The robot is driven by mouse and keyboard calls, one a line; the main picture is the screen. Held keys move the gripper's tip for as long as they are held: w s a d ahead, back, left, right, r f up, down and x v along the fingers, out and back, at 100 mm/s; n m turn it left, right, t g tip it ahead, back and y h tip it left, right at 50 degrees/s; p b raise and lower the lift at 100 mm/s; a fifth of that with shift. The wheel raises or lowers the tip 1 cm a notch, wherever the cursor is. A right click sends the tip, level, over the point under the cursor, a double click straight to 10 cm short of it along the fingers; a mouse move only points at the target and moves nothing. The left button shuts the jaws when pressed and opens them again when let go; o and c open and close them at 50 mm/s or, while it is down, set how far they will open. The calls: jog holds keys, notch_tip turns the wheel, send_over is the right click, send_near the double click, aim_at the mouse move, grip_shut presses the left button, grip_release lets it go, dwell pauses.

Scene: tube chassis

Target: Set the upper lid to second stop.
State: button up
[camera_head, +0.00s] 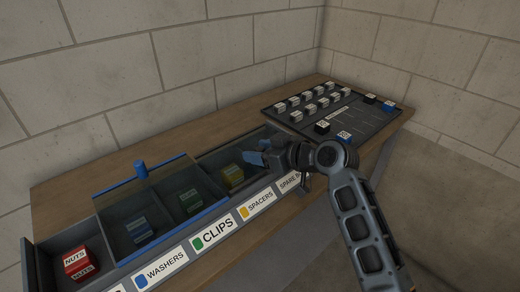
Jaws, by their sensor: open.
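The upper lid appears to be the clear sliding panel with blue edges (115,215) and an upright blue knob (141,170). It lies over the compartments with the blue and green boxes, behind the WASHERS and CLIPS labels. My gripper (256,158), with blue fingertips, is open over the right part of the long dark bin (30,262), well to the right of the knob and apart from it. A dark edge behind the yellow box may belong to a second, lower panel; I cannot tell. Stop marks are not distinguishable. My gripper and arm hide the bin's right end.
The red NUTS box (77,262) sits uncovered at the bin's left end. A yellow box (232,176) lies right of the blue-edged lid. A dark board (365,128) with several small labelled blocks is at the table's right. Walls stand behind the wooden table (75,190).

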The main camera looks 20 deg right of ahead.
jog(key=shift+c, duration=0.2)
grip_shut()
dwell(0.3)
